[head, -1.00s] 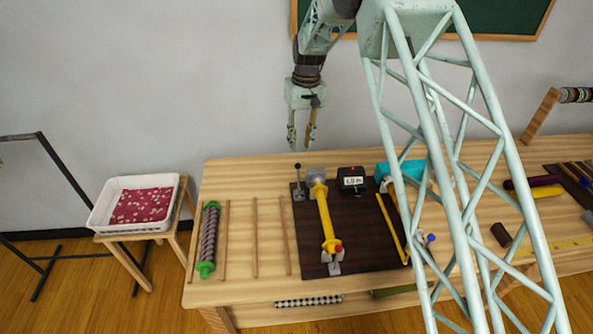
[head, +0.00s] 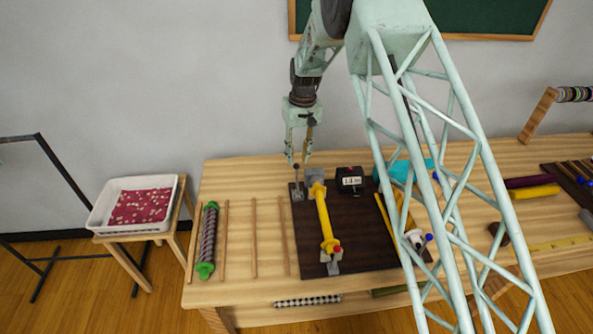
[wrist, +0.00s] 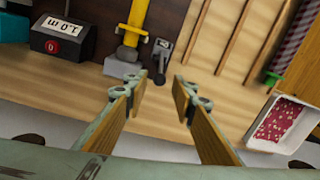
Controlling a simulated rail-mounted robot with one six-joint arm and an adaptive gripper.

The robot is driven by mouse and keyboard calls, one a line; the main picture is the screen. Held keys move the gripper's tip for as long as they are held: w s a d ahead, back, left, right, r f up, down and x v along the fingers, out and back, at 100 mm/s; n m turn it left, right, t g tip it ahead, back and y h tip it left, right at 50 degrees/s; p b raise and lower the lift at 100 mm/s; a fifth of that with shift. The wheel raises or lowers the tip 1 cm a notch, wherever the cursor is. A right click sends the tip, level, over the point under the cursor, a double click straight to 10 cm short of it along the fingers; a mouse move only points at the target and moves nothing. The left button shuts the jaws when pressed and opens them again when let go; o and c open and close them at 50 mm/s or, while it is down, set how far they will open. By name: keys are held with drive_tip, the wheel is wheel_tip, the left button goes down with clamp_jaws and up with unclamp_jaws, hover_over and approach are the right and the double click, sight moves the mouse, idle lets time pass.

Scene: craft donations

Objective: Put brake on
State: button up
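A small lever with a dark knob (head: 297,182), which looks like the brake, stands at the back left corner of a dark board (head: 350,265). It also shows in the wrist view (wrist: 162,58), just beyond my fingers. A yellow roller (head: 324,218) lies beside it on grey mounts, with a red knob at its near end. My gripper (head: 298,160) points down, its fingertips around the height of the lever's knob. In the wrist view my gripper (wrist: 160,90) is open with nothing between its fingers. Contact with the lever cannot be told.
A black counter box (head: 350,180) with a white readout stands right of the roller. Thin wooden rods (head: 254,238) and a green-ended roll (head: 208,240) lie left of the board. A white tray (head: 110,225) stands on a stool. My column hides part of the table's right side.

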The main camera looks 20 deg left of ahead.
sight(297, 165)
drive_tip(key=shift+s+a+f+p, duration=0.1)
drive_tip(key=shift+f+p, duration=0.05)
drive_tip(key=shift+f, duration=1.7)
drive_tip(key=shift+s+a+f+p, duration=0.1)
drive_tip(key=shift+f+p, duration=0.05)
drive_tip(key=shift+f, duration=1.65)
clamp_jaws()
